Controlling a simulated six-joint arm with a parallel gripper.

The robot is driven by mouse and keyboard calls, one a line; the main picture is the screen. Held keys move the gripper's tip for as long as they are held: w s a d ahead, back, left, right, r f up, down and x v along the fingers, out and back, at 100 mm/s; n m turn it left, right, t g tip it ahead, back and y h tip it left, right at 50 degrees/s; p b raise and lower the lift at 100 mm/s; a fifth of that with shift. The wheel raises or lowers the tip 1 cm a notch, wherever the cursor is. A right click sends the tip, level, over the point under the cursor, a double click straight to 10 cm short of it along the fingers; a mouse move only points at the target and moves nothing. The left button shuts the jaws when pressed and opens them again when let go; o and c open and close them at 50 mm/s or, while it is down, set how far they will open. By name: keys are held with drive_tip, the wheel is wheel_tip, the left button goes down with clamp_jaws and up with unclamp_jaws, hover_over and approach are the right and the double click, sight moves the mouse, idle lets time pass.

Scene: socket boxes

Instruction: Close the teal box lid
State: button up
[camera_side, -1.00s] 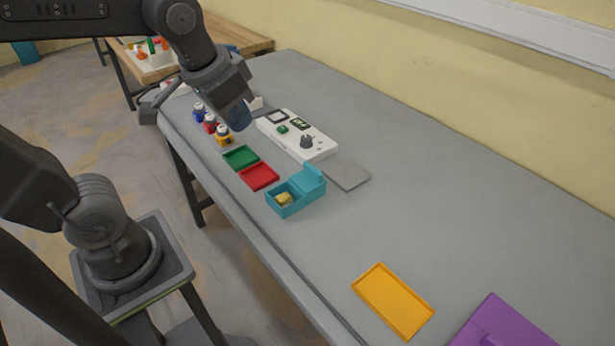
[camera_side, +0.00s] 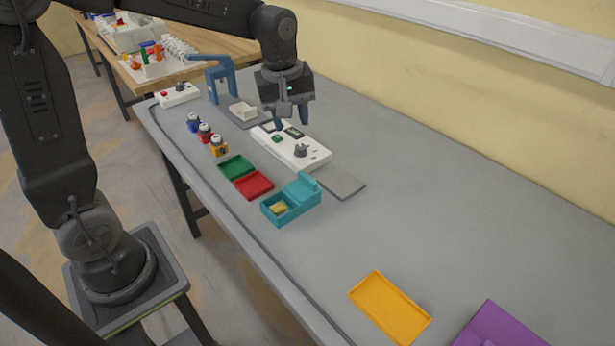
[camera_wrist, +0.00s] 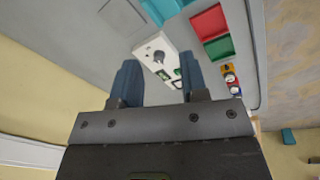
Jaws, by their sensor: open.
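The teal box (camera_side: 281,209) stands on the grey table with its lid (camera_side: 303,189) swung open toward the back right. A small yellow item (camera_side: 279,208) lies inside the box. In the wrist view, part of the teal box (camera_wrist: 160,8) shows at the top edge, cut off by the frame. My gripper (camera_side: 288,115) is open and empty, above the far part of the white panel, behind and apart from the box. Its two blue fingers (camera_wrist: 160,80) show apart in the wrist view, with the white panel between them.
The white panel (camera_side: 312,160) with a dark knob lies behind the box. Green (camera_side: 236,167) and red (camera_side: 254,186) trays lie left of it. A grey plate (camera_side: 342,183) lies right of the panel. Small bottles (camera_side: 205,132) and a blue stand (camera_side: 218,77) are farther back. An orange tray (camera_side: 390,307) is in front.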

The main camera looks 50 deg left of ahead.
sight(308, 177)
drive_tip(key=w+a+f+n+g, duration=0.2)
drive_tip(key=w+f+n, duration=0.3)
drive_tip(key=w+f, duration=0.1)
wheel_tip(308, 177, down, 14)
drive_tip(key=shift+c, duration=0.2)
clamp_jaws()
idle(0.4)
